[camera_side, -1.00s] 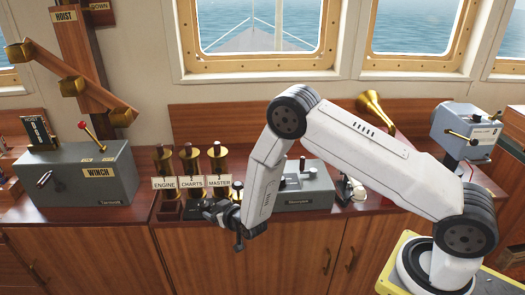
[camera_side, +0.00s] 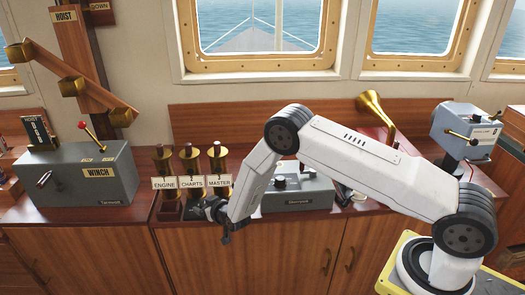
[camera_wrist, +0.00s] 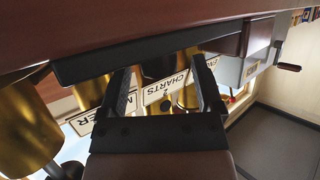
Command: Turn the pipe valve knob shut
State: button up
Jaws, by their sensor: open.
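Three upright brass pipes stand side by side on the wooden counter, with white labels ENGINE (camera_side: 164,184), CHARTS (camera_side: 191,182) and MASTER (camera_side: 219,181). I cannot clearly pick out a valve knob on any of them. My gripper (camera_side: 222,232) is low in front of the pipes, near the counter's front edge below the MASTER label. In the wrist view my gripper (camera_wrist: 163,68) is open, its two black fingers apart with the CHARTS label (camera_wrist: 166,92) showing between them. A large brass pipe (camera_wrist: 28,130) is at the left there. I see nothing held.
A grey winch box (camera_side: 78,173) with a red-knobbed lever stands on the counter at left. A grey box (camera_side: 303,190) stands right of the pipes, partly behind my arm. A brass horn (camera_side: 375,110) and blue-grey device (camera_side: 467,125) are further right.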

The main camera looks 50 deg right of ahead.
jog(key=shift+w+d+f, duration=0.1)
jog(key=shift+w+f, duration=0.1)
jog(key=shift+w, duration=0.25)
grip_shut()
jog(key=shift+r+n+y, duration=0.1)
jog(key=shift+n+y, duration=2.2)
jog(key=shift+y, duration=0.4)
grip_release()
